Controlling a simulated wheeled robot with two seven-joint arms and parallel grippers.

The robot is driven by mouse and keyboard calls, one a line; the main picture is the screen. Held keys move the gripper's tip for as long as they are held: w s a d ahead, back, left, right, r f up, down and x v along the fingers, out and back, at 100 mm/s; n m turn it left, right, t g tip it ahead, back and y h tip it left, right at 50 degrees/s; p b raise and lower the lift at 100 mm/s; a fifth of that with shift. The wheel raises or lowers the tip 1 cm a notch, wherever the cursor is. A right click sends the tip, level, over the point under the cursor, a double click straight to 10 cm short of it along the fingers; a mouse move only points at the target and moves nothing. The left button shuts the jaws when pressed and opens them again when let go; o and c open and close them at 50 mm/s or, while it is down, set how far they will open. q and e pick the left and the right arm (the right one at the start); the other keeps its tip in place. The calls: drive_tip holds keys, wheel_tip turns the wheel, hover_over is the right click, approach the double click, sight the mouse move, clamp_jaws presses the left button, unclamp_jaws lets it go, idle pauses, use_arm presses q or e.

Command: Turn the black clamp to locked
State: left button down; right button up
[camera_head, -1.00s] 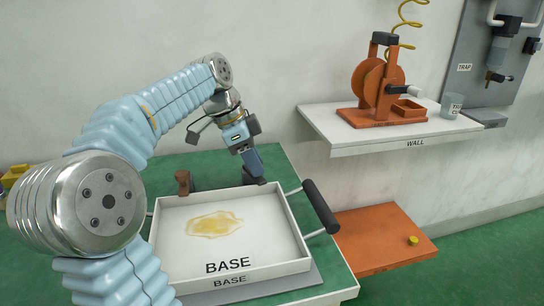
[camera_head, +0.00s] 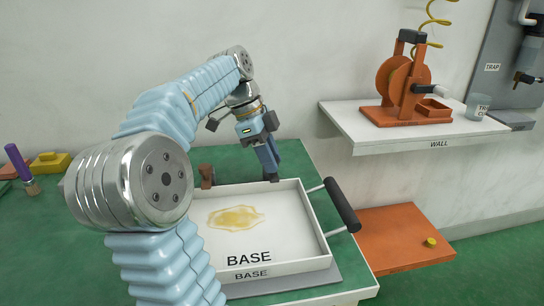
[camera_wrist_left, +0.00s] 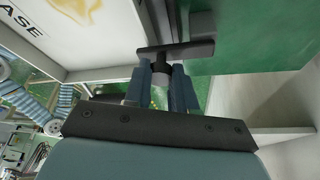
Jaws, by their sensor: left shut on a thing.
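My left gripper (camera_head: 268,162) reaches down at the back edge of the white tray marked BASE (camera_head: 322,256). In the left wrist view its two blue-grey fingers (camera_wrist_left: 161,88) are shut on the black clamp (camera_wrist_left: 176,50). The clamp has a dark crossbar and a short stem between the fingers. The crossbar lies beyond the fingertips, roughly across them, beside the tray wall. In the head view the clamp is mostly hidden by the gripper. My right gripper is not in view.
A brown knob (camera_head: 206,176) stands left of the gripper behind the tray. The tray has a black side handle (camera_head: 342,205) and a yellow patch (camera_head: 235,216) inside. An orange shelf (camera_head: 395,243) and a white WALL shelf (camera_head: 370,140) lie to the right.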

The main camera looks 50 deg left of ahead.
use_arm(q)
drive_tip(key=c, duration=0.9)
unclamp_jaws()
drive_tip(key=shift+p+v, duration=1.1)
drive_tip(key=shift+v, duration=4.9)
